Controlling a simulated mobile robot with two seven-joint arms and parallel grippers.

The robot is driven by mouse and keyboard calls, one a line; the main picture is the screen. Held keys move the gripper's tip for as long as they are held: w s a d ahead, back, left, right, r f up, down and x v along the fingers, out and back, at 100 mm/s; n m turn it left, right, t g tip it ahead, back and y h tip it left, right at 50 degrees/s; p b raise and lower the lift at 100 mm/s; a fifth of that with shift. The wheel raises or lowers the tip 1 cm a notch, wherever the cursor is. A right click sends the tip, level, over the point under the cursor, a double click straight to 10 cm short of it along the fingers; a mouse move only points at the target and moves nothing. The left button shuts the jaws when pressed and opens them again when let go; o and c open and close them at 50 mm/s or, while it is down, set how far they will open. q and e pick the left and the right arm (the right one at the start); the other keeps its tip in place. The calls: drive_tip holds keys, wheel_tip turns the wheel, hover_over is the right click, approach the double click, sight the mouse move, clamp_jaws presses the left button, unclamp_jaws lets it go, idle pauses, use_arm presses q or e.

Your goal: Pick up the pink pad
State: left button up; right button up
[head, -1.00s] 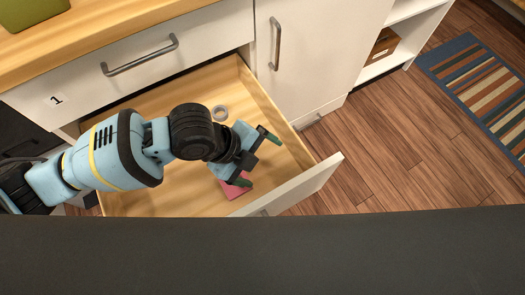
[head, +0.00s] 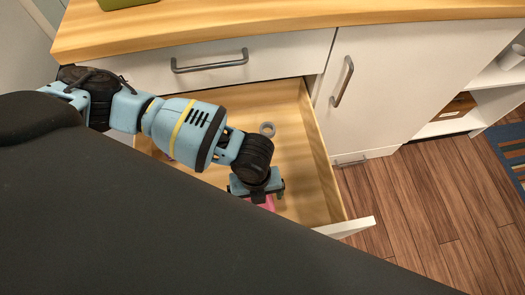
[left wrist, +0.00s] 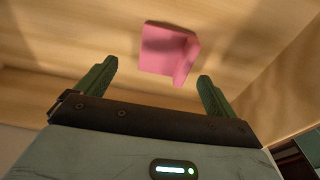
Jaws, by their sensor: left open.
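The pink pad (left wrist: 165,52) lies on the light wood floor of the open drawer (head: 300,150). In the left wrist view it sits just beyond and between the green fingertips, with a gap to both. In the head view only a bit of the pink pad (head: 266,203) shows, the rest hidden by my gripper. My left gripper (head: 262,194) is inside the drawer, above the pad, and points down. Its two fingers (left wrist: 155,82) are spread apart, with nothing between them. My right gripper is not in view.
The drawer front (head: 346,228) and side walls surround the arm. A closed drawer with a handle (head: 210,62) is above. A cabinet door (head: 385,85) stands to the right.

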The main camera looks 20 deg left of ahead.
use_arm(q)
drive_tip(key=f, duration=0.1)
drive_tip(key=f+b, duration=0.1)
drive_tip(key=f, duration=0.2)
drive_tip(key=shift+w+d+f, duration=0.2)
drive_tip(key=shift+d+f, duration=0.05)
drive_tip(key=shift+f, duration=0.35)
drive_tip(key=shift+c, duration=0.8)
drive_tip(key=c, duration=0.9)
drive_tip(key=shift+r, duration=0.15)
